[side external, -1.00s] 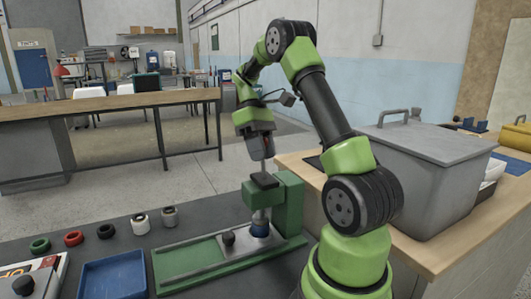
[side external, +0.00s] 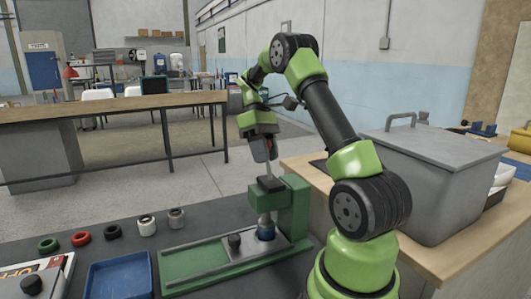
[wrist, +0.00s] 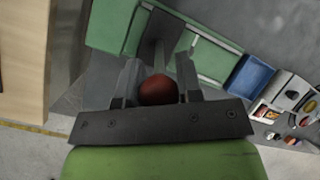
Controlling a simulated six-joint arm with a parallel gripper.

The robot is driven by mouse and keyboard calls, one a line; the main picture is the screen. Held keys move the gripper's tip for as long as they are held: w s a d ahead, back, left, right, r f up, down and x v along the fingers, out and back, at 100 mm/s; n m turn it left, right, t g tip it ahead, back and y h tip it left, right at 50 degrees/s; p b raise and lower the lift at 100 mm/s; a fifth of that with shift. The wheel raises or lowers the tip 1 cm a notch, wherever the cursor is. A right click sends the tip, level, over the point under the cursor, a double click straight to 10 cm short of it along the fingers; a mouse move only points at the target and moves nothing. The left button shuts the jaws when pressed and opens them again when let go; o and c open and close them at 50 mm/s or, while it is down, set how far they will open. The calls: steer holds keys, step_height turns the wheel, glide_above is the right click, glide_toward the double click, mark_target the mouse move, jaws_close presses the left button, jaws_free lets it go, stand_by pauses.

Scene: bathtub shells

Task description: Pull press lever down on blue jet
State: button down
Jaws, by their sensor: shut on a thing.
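The green press (side external: 293,205) stands on the dark bench. A blue jet (side external: 265,232) sits at its base, directly under the silver ram (side external: 264,219). The ram looks down at the jet, but whether they touch is too small to tell. In the wrist view the red ball knob (wrist: 158,91) of the press lever (wrist: 160,38) lies between my two fingers. My gripper (side external: 271,160) is shut on the knob, above the press head; it also shows in the wrist view (wrist: 160,82).
A blue tray (side external: 120,277) is left of the press base. Several rings and small jets (side external: 114,231) stand in a row behind it. A large grey lidded bin (side external: 440,190) stands on the wooden bench at right.

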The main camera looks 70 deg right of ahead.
steer(key=c, duration=0.8)
jaws_free()
step_height(320, 180, up, 9)
steer(key=shift+r, duration=0.55)
steer(key=s+a+t, duration=0.2)
steer(key=a+t, duration=0.1)
steer(key=a, duration=0.5)
steer(key=s+a+m+t+h, duration=0.1)
steer(key=s+a+t, duration=0.2)
steer(key=a, duration=0.5)
steer(key=s+a+m+t, duration=0.1)
steer(key=s+a+t, duration=0.1)
steer(key=a+t, duration=0.3)
steer(key=shift+s+a+f, duration=0.15)
steer(key=shift+a, duration=1.65)
